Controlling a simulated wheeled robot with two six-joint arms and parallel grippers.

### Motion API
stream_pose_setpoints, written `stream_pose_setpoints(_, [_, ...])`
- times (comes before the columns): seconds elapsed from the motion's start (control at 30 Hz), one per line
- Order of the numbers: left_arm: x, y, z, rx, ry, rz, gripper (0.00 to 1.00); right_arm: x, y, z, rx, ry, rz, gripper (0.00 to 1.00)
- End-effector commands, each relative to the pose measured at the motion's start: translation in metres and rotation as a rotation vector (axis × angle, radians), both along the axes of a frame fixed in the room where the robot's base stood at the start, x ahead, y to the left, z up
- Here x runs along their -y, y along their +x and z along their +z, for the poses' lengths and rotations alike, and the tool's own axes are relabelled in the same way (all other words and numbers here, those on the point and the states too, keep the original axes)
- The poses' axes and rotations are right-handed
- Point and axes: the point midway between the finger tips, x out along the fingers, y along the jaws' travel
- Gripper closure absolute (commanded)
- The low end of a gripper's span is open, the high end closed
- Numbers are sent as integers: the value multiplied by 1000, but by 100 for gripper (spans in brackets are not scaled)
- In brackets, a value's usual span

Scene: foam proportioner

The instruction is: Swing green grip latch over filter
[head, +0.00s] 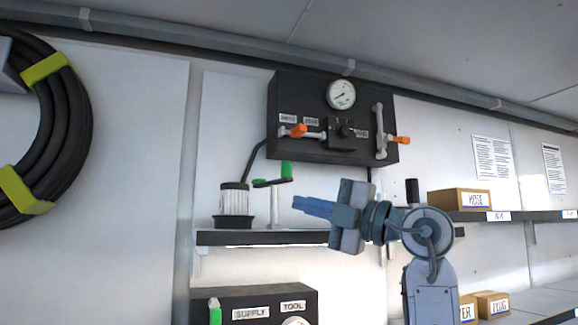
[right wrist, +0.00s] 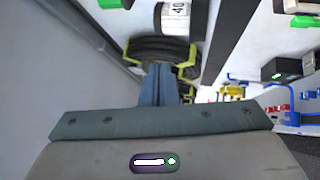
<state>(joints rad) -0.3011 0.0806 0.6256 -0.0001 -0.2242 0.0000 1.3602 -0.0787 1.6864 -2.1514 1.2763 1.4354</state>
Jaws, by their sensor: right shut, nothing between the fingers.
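The filter (head: 235,199), a pale ribbed cylinder in a dark base, stands upright on the left part of the wall shelf. The green grip latch (head: 286,171) stands just right of it: an upright green grip on a short dark arm atop a pale post. The arm's left end is near the filter's upper right side, apart from it. My right gripper (head: 299,204) is right of the post and below the green grip, pointing left, shut and empty. Its closed fingers (right wrist: 160,85) also show in the right wrist view. My left gripper is not in view.
The shelf (head: 265,238) runs under the filter and post. Above is a dark panel (head: 310,120) with a gauge and orange-tipped levers. A supply box (head: 250,300) is below. A coiled hose (head: 45,130) hangs left; a hose carton (head: 459,199) sits right.

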Motion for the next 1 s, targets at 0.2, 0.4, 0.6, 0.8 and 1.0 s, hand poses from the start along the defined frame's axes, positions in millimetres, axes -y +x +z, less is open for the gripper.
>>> stream_pose_setpoints(0.2, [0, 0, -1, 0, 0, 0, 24, 5, -26, 53, -93, -128, -164, 100])
stream_pose_setpoints(0.4, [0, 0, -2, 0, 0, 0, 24, 15, -43, 77, -170, -164, -278, 100])
stream_pose_setpoints(0.6, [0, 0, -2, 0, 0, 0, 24, 19, -49, 83, -199, -171, -314, 100])
stream_pose_setpoints(0.8, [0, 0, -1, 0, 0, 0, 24, 19, -49, 83, -199, -171, -314, 100])
stream_pose_setpoints(1.0, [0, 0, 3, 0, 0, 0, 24, 15, -44, 84, -199, -170, -311, 100])
